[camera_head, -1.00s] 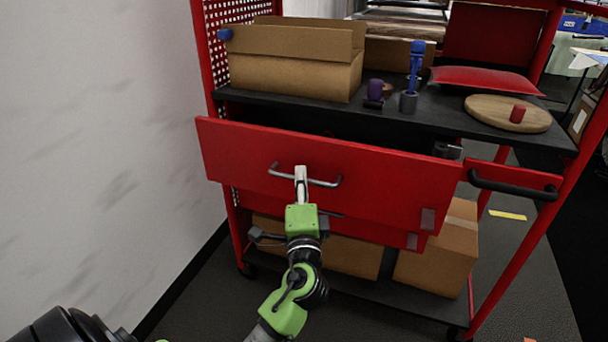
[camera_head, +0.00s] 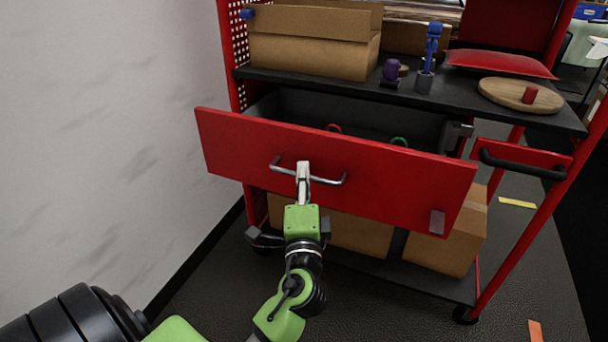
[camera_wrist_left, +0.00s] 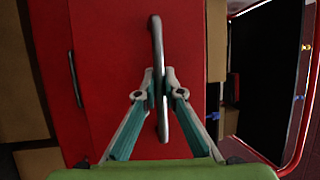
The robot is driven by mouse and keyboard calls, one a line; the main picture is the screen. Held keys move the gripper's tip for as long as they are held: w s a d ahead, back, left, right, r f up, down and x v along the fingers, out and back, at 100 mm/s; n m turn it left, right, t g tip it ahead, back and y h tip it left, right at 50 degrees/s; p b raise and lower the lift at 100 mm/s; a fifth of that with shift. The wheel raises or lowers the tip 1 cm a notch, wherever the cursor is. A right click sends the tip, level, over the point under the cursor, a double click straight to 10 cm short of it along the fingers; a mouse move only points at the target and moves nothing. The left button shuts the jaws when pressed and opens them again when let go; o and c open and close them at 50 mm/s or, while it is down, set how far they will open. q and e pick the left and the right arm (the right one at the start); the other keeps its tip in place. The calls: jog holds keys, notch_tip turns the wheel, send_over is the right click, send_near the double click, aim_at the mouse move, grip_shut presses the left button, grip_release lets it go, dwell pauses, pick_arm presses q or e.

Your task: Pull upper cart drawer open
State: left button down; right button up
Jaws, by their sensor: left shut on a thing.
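The upper cart drawer (camera_head: 240,143) has a red front and stands pulled out from the red cart. Its dark inside shows behind the front, with a red and a green item partly visible in it. A silver bar handle (camera_head: 330,181) runs across the front. My left gripper (camera_head: 303,168) is shut on this handle near its middle. In the left wrist view the fingers (camera_wrist_left: 159,88) close from both sides on the handle (camera_wrist_left: 157,40). My right gripper is not in view.
Cardboard boxes (camera_head: 440,252) stand on the lower shelf. A white wall (camera_head: 90,120) is close on the left.

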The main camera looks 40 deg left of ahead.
pick_arm(q)
jog(key=c, duration=2.1)
grip_release()
jog(key=shift+c, duration=0.2)
jog(key=v, duration=1.2)
jog(key=shift+f, duration=0.1)
